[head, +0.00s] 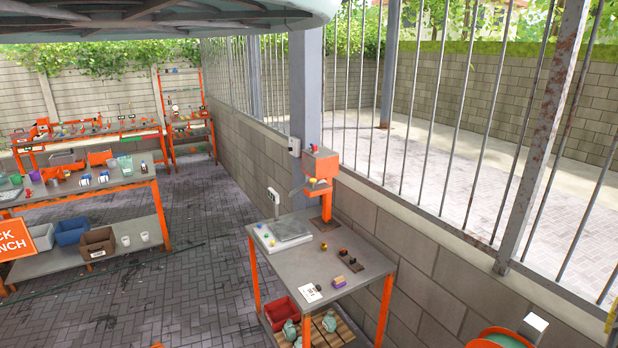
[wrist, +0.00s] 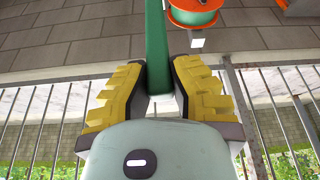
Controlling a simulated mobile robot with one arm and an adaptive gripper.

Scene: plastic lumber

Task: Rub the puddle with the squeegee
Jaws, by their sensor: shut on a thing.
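In the wrist view my gripper (wrist: 159,82), with yellow ridged finger pads, is shut on a long green bar. This bar (wrist: 156,35) looks like the squeegee's handle. It runs from between the fingertips to the top edge of the picture; its far end is out of view. My gripper does not show in the head view. I cannot make out a puddle in either view.
A grey table (head: 328,265) with a scale and small items stands against the block wall (head: 430,300). An orange workbench (head: 90,190) is at left. A green and orange reel (head: 503,338) is at lower right, also in the wrist view (wrist: 195,12). Paving between is open.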

